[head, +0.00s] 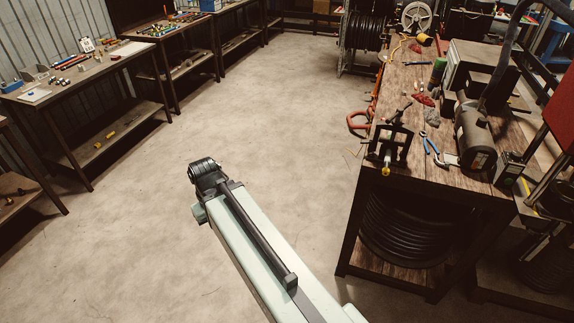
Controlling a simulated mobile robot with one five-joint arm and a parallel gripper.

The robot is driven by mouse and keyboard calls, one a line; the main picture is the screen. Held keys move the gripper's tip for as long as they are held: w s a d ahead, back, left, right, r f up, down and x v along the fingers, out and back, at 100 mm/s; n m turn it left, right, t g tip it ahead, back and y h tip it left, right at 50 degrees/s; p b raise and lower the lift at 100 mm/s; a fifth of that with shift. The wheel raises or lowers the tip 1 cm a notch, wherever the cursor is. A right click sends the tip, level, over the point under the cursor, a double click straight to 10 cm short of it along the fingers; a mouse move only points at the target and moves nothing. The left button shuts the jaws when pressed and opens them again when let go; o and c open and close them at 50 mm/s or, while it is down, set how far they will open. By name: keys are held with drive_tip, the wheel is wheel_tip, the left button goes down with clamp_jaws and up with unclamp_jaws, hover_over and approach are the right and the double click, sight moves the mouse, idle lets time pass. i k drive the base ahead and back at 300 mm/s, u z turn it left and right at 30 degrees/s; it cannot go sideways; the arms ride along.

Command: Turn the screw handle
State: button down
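A small black crimper-like tool (391,142) stands at the near left corner of the wooden workbench (425,178). A thin dark bar (402,112), perhaps the screw handle, sticks up at its top. A yellow tip (386,171) shows at its front, over the bench edge. The parts are too small to tell exactly which is the handle. My pale arm reaches in from the bottom, with a dark end (206,172) over open floor. It is well left of the bench and apart from the tool. My gripper's fingers cannot be made out.
A red clamp (358,122) hangs at the bench's left edge. Coiled black hose (405,235) fills the shelf below. Tables (85,75) line the left wall; the floor between is clear.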

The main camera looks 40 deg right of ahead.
sight(399, 111)
drive_tip(key=z, duration=0.45)
drive_tip(key=k, duration=1.25)
drive_tip(key=z, duration=0.85)
drive_tip(key=i, duration=1.05)
drive_tip(key=u, duration=0.35)
